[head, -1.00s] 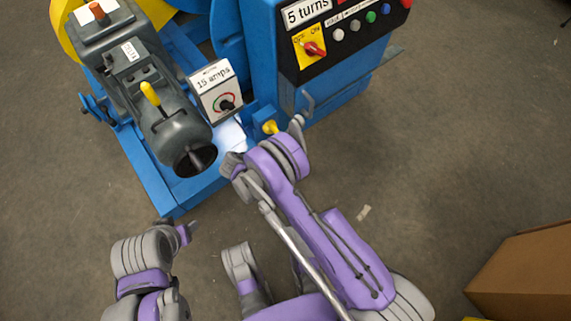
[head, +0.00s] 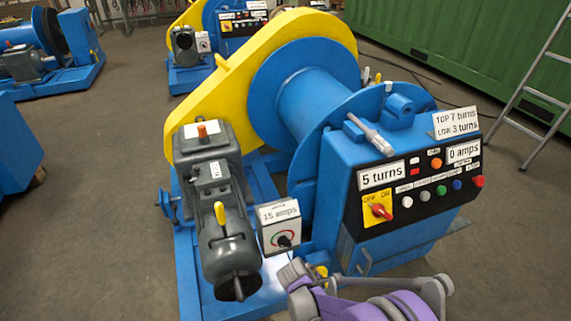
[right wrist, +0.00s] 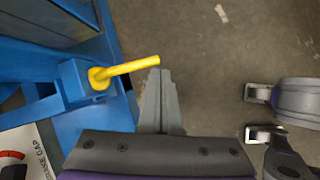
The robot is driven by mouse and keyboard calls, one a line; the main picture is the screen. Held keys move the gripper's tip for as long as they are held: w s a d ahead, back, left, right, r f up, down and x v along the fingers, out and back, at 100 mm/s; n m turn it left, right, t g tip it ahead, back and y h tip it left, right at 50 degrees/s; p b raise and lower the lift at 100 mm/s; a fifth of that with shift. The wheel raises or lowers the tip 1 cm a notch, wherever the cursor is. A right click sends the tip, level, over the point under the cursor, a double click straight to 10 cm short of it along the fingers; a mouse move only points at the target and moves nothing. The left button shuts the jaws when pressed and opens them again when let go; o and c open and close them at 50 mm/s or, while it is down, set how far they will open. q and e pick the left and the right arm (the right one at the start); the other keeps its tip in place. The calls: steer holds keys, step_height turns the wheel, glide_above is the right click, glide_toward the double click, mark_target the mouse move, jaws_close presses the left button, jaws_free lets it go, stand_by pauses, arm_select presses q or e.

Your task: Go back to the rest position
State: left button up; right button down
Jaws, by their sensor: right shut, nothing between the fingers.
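My right arm's purple and grey links fill the bottom right of the head view. My right gripper (right wrist: 160,75) shows in the right wrist view, with its grey fingers together and empty. The fingertips are beside the free end of a yellow lever (right wrist: 128,66); I cannot tell whether they touch it. The lever comes out of a blue block on the machine. It also shows small in the head view (head: 321,271), close to my right wrist. My left gripper is not in view.
The blue winch cabinet (head: 345,190) stands just beyond my right arm, with a red switch (head: 381,210) on yellow. A grey motor (head: 225,245) and a 15 amps box (head: 280,226) are to its left. Bare floor lies left and right. A ladder (head: 545,75) stands far right.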

steer(key=s+d+r+m+y, duration=0.2)
steer(key=s+d+r+m, duration=0.15)
steer(key=r, duration=0.55)
steer(key=s+r+m+t+y, duration=0.1)
steer(key=s+r+m, duration=0.25)
steer(key=s, duration=0.25)
steer(key=s+d+r+m+t+y, duration=0.1)
steer(key=s+r+m+y, duration=0.1)
steer(key=s+m, duration=0.35)
steer(key=s+r+m+t+y, duration=0.1)
steer(key=s+r+m, duration=0.25)
steer(key=s, duration=0.35)
arm_select(q)
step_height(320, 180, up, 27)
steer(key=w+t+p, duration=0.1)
steer(key=p, duration=2.3)
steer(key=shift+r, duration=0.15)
arm_select(e)
step_height(320, 180, up, 27)
steer(key=m+t, duration=0.1)
steer(key=shift+w+f, duration=0.2)
steer(key=shift+w, duration=0.25)
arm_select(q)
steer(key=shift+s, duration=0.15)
arm_select(e)
steer(key=shift+s+d, duration=0.1)
steer(key=shift+s, duration=0.05)
